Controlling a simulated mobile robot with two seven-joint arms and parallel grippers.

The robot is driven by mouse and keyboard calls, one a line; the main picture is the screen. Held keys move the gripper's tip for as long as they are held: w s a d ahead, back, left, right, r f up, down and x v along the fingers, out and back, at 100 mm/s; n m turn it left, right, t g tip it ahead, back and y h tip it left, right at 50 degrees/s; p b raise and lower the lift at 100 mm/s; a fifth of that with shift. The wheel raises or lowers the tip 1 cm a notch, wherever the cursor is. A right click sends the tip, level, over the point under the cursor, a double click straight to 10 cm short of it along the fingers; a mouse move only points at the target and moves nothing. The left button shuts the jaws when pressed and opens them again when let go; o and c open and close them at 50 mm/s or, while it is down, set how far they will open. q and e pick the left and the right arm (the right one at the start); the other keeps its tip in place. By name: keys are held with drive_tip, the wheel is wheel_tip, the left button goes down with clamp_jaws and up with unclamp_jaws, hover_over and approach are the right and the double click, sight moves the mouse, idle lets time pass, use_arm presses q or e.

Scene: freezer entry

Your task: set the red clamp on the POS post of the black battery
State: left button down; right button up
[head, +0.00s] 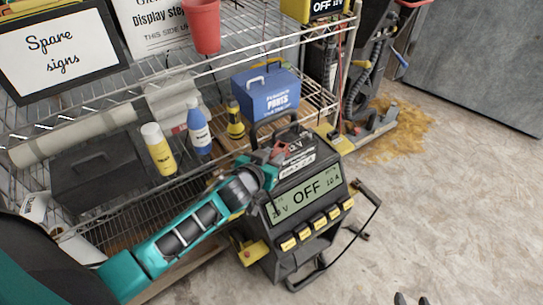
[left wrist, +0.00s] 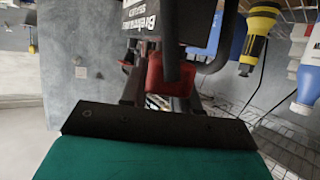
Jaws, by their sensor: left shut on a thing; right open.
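My left gripper (head: 268,168) reaches in over the top of the charger (head: 309,197), whose display reads OFF. It is shut on the red clamp (head: 277,152), which shows only in part at the charger's top. The red clamp also shows in the left wrist view (left wrist: 170,76), between the dark fingers and in front of a dark labelled face. My right gripper (head: 411,299) shows only as two separate dark tips at the bottom edge of the head view. I cannot make out the black battery or its POS post.
A wire rack stands behind the charger, holding a blue parts box (head: 265,96), a blue bottle (head: 198,130), a yellow bottle (head: 158,150) and a black case (head: 95,176). A yellow-brown spill (head: 410,120) lies at the back. The floor at the right is mostly clear.

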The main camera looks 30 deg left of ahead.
use_arm(q)
drive_tip(key=shift+f+b, duration=0.4)
drive_tip(key=shift+f, duration=0.15)
use_arm(e)
drive_tip(key=shift+f, duration=0.5)
use_arm(q)
drive_tip(key=c, duration=0.8)
unclamp_jaws()
drive_tip(key=shift+o, duration=0.2)
drive_tip(key=p+v, duration=0.2)
drive_tip(key=v, duration=1.1)
use_arm(e)
drive_tip(key=shift+s+d+r, duration=0.1)
drive_tip(key=shift+d+r, duration=0.15)
drive_tip(key=shift+r, duration=0.6)
use_arm(q)
drive_tip(key=shift+w, duration=0.1)
use_arm(e)
drive_tip(key=shift+a, duration=0.1)
